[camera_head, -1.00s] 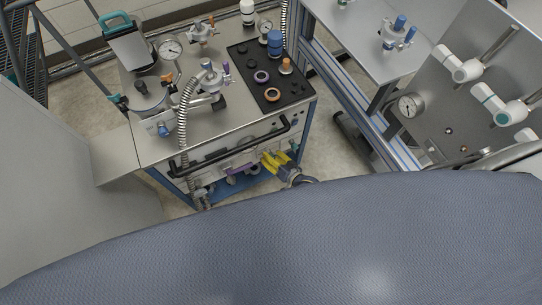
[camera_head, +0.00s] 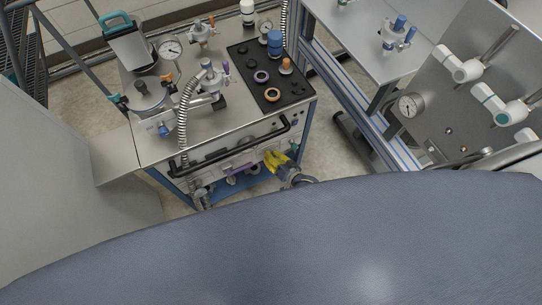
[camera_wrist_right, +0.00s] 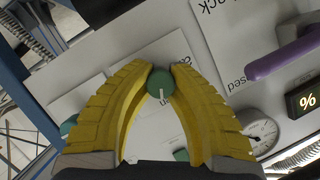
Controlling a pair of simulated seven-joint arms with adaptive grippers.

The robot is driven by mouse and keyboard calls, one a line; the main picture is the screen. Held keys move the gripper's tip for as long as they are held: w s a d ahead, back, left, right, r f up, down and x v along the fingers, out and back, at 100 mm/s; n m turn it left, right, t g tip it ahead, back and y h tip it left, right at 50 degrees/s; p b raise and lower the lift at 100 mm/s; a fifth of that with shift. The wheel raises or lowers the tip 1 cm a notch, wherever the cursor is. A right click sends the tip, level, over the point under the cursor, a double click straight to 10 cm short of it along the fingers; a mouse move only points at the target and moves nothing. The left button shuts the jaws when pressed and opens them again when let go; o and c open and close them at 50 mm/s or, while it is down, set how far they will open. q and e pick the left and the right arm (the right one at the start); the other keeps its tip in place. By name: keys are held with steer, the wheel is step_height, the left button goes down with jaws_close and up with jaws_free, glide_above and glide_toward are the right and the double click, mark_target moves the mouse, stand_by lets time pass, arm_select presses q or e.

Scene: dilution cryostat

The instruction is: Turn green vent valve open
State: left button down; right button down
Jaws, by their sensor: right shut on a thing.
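In the right wrist view, the green vent valve knob (camera_wrist_right: 161,85) is a small round green knob with a white line on its face, on a white panel. The line runs nearly up and down in that picture. My right gripper (camera_wrist_right: 162,72) has its yellow fingers shut on this knob, one tip on each side. In the head view, my right gripper (camera_head: 272,157) is at the front face of the steel cabinet (camera_head: 228,118), below the black handle bar. The knob is hidden there. My left gripper is not in view.
In the wrist view, another green knob (camera_wrist_right: 68,126) sits to the left and a purple handle (camera_wrist_right: 285,56) to the upper right. A round gauge (camera_wrist_right: 260,132) and a percent display (camera_wrist_right: 305,98) are on the right. The black handle bar (camera_head: 225,147) sticks out above my gripper.

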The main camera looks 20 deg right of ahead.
steer(key=shift+a+n+h, duration=0.1)
steer(key=shift+n+h, duration=0.5)
steer(key=shift+n, duration=0.2)
steer(key=shift+n+h, duration=0.5)
steer(key=shift+n, duration=0.3)
steer(key=c, duration=1.1)
jaws_free()
steer(key=shift+c, duration=0.2)
steer(key=v, duration=1.2)
